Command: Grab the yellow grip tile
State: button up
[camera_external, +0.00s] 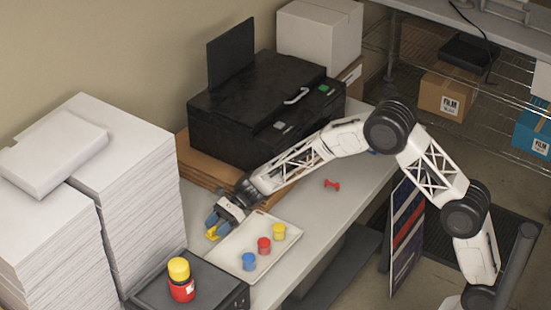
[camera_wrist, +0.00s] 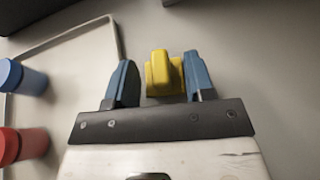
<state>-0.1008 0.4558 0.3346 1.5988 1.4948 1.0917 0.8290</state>
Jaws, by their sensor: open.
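The yellow grip tile (camera_wrist: 161,72) is a small yellow block with a raised middle part. In the wrist view it lies between the two blue fingers of my gripper (camera_wrist: 161,82), with a gap on the left and very little room on the right. My gripper is open. In the external view the tile (camera_external: 212,233) shows just below my gripper (camera_external: 219,224), at the left edge of the white tray, partly hidden by the fingers. I cannot tell whether the right finger touches it.
The white tray (camera_external: 225,254) holds a blue pot (camera_external: 249,262), a red pot (camera_external: 264,246) and a yellow pot (camera_external: 279,232). A black laminator (camera_external: 235,115) stands behind. Tall paper stacks (camera_external: 130,165) are left. A red dumbbell-shaped piece (camera_external: 332,184) lies on clear table to the right.

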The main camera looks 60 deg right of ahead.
jog(key=shift+c, duration=0.2)
grip_shut()
jog(key=shift+r, duration=0.15)
notch_tip(320, 180, up, 10)
dwell(0.9)
dwell(0.4)
